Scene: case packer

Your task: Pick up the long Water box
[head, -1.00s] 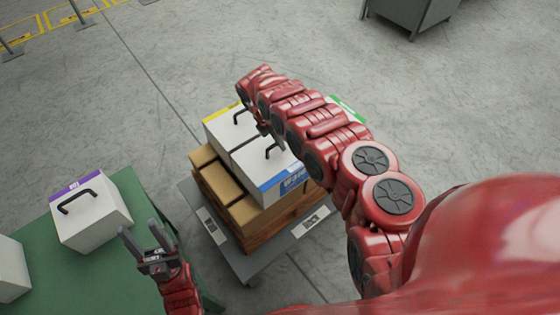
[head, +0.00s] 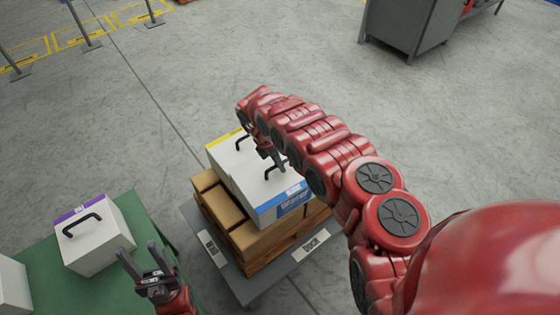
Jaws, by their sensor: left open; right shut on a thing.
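The Water box is white with a blue strip lettered "Water" (head: 284,205) and a black top handle. It is at the top of the stack on the cart, at the middle of the head view. My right gripper (head: 277,163) is shut on the handle of the Water box, and my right arm hides part of the box's far side. I cannot tell whether the box is clear of the cartons below. My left gripper (head: 146,262) is open and empty beside the green table, well left of the Water box.
A white box with a yellow strip (head: 222,148) stands against the Water box's far left. Brown cartons (head: 222,203) lie below on a grey cart (head: 262,285). A purple-striped white box (head: 95,240) and another white box stand on the green table (head: 50,280).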

